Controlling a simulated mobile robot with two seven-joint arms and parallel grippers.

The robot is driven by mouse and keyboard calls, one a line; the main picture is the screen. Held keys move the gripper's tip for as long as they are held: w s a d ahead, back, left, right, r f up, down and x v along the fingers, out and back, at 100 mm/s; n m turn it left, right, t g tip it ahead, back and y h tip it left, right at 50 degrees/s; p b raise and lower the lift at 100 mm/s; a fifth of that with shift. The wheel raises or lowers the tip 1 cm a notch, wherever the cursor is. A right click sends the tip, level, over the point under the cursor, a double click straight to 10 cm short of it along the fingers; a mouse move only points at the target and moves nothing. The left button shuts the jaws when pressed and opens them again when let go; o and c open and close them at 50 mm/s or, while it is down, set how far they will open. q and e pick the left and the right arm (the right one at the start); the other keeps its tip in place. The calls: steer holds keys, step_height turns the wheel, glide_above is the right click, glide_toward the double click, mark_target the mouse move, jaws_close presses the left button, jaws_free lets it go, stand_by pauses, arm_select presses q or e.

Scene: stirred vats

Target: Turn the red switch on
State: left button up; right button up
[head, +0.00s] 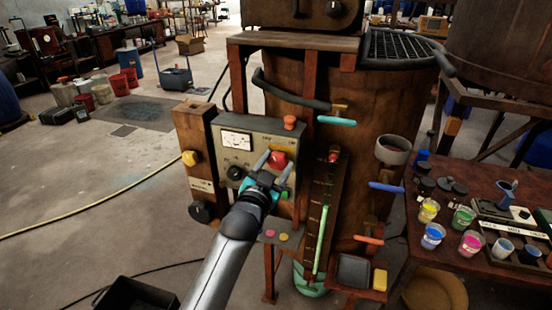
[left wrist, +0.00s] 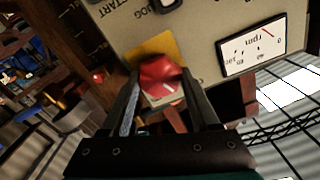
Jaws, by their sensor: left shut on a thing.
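The red switch (head: 278,158) is a knob on the front of a grey-green control box (head: 259,133). In the left wrist view, the red switch (left wrist: 161,74) sits over a yellow plate (left wrist: 148,50), with a pale part bearing a red mark below it. My left gripper (head: 277,165) reaches up to the box from below, its two fingers on either side of the switch. In the left wrist view, my left gripper (left wrist: 161,80) is shut on the switch, which lies between the fingertips. My right gripper is not in view.
A rusty vat (head: 390,100) stands behind. A table (head: 430,245) with paint cups is at right.

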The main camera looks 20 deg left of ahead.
arm_select(q)
steer(key=m+p, duration=0.1)
steer(key=m, duration=0.5)
steer(key=shift+m+p, duration=0.3)
steer(key=shift+p, duration=0.1)
steer(key=m, duration=0.3)
steer(key=shift+d+f+m, duration=0.1)
steer(key=shift+m, duration=2)
steer(key=o, duration=1.4)
steer(key=shift+s, duration=0.15)
steer(key=s, duration=1.5)
steer(key=shift+a+b, duration=0.3)
steer(key=shift+b, duration=0.05)
